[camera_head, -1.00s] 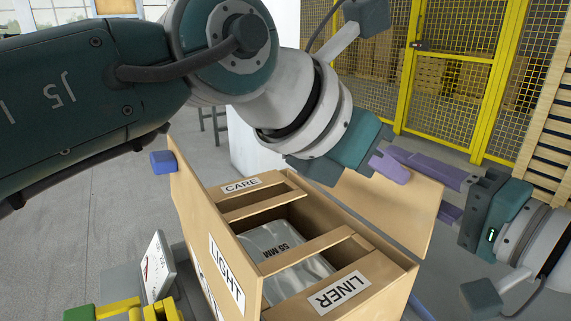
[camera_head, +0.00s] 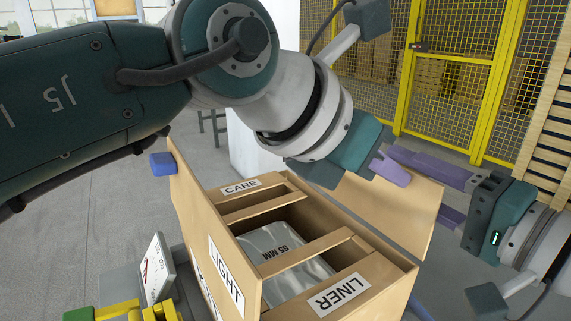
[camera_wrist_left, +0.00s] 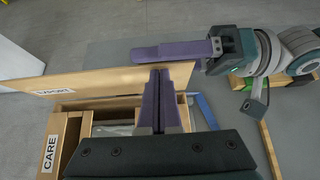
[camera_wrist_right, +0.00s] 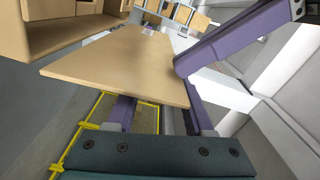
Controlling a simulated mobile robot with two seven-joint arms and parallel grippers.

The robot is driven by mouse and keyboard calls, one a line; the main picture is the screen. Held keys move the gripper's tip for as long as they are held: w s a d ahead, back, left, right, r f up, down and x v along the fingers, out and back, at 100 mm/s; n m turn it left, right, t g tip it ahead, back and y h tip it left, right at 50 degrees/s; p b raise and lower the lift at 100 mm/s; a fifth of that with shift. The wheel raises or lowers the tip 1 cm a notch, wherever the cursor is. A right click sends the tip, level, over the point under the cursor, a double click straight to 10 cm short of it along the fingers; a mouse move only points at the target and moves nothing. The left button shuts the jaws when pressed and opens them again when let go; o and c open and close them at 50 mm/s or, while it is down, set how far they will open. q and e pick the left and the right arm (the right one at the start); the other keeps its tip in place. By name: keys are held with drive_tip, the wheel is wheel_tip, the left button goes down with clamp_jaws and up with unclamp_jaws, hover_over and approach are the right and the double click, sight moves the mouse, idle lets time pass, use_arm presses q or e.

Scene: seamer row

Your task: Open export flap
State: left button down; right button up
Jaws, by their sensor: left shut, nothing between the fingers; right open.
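The export flap (camera_head: 412,207) is a tan panel on the far right side of the open box (camera_head: 390,279), leaning outward. Its EXPORT label (camera_wrist_left: 55,92) shows in the left wrist view. My left gripper (camera_head: 392,172) is shut and empty, with its fingertips at the flap's upper edge; I cannot tell if they touch. They also show in the left wrist view (camera_wrist_left: 160,76). My right gripper (camera_head: 425,175) is open on the outer side of the flap. In the right wrist view its fingers (camera_wrist_right: 160,112) are partly hidden behind the flap (camera_wrist_right: 125,62).
The LIGHT flap (camera_head: 215,235) stands up on the near left side. A silvery packet marked 55 MM (camera_head: 283,258) lies inside between cardboard strips. A yellow mesh fence (camera_head: 460,80) stands behind. Grey floor (camera_head: 110,190) is clear at left.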

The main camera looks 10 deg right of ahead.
drive_tip(key=v, duration=1.1)
drive_tip(key=s+a+f+n+g, duration=0.4)
drive_tip(key=a+f+n+g, duration=0.35)
drive_tip(key=a+f, duration=0.2)
drive_tip(key=s+d+f+n+g+h, duration=0.1)
drive_tip(key=s+f+n+g+h, duration=0.1)
drive_tip(key=s+n+g+h, duration=0.3)
drive_tip(key=s+g, duration=0.1)
drive_tip(key=s, duration=0.3)
drive_tip(key=shift+s+d+f+n+h+b, duration=0.2)
drive_tip(key=shift+d+f+n+h+b, duration=0.1)
drive_tip(key=shift+d+n+b, duration=0.1)
drive_tip(key=shift+r, duration=0.1)
